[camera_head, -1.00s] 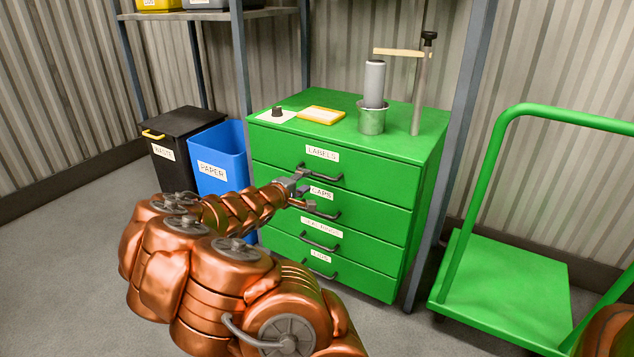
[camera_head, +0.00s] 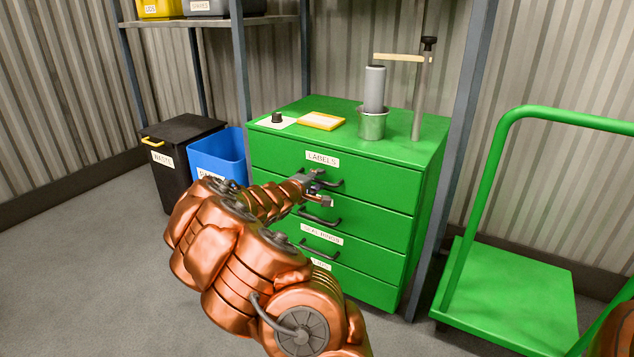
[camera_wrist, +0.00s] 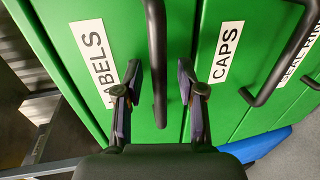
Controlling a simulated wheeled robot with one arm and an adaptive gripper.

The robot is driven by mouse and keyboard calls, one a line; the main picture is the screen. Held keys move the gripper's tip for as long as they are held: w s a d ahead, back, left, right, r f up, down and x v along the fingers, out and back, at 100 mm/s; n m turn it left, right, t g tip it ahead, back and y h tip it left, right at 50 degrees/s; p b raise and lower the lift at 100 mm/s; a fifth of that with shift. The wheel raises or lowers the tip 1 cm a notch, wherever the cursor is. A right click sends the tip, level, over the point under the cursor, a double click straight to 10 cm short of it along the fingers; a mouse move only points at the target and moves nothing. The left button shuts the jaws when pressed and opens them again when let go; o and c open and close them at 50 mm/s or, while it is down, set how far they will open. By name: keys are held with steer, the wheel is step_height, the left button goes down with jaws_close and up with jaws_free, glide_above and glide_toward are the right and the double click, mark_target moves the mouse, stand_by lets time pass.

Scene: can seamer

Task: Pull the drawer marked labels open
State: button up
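The labels drawer (camera_head: 275,152) is the top drawer of a green cabinet and looks shut, flush with the drawers below. Its white sign (camera_head: 322,158) reads LABELS. Its dark bar handle (camera_wrist: 158,60) runs between the two fingers of my gripper (camera_wrist: 157,100) in the wrist view. The fingers are apart, one on each side of the bar, with a gap to it on both sides. In the head view my gripper (camera_head: 318,189) is in front of the handle and partly hides it.
The caps drawer's handle (camera_wrist: 265,85) is close below my gripper. On the cabinet top stand a metal pot (camera_head: 372,124) and a post (camera_head: 420,90). A blue bin (camera_head: 218,150) and black waste bin (camera_head: 175,165) stand left; a green cart (camera_head: 510,285) stands right.

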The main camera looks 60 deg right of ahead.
jaws_close()
stand_by(0.6)
